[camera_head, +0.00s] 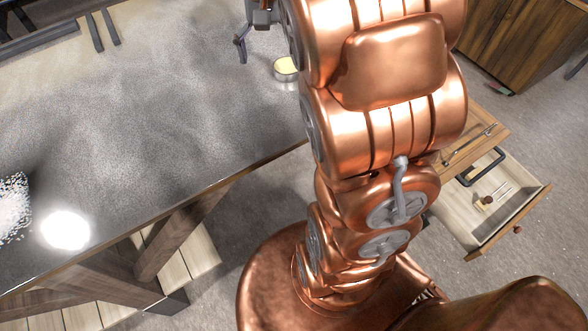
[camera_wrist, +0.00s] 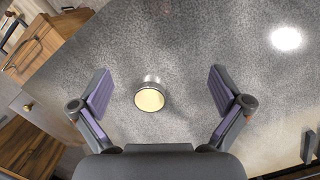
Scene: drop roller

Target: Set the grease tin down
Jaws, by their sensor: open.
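The grease tin (camera_head: 286,69), a small round metal tin with a pale yellow top, stands on the grey speckled worktop (camera_head: 190,95) near its edge. In the wrist view the tin (camera_wrist: 150,97) lies between and ahead of the two fingers, touching neither. My gripper (camera_wrist: 161,90) is open, with clear space on both sides of the tin. In the head view only part of my gripper (camera_head: 241,42) shows, up and left of the tin; my copper arm hides the rest.
An open drawer (camera_head: 510,208) with small items inside is at the right, below a wooden top with tools (camera_head: 478,138). A wooden cabinet (camera_head: 525,40) stands at the upper right. The worktop left of the tin is broad and clear.

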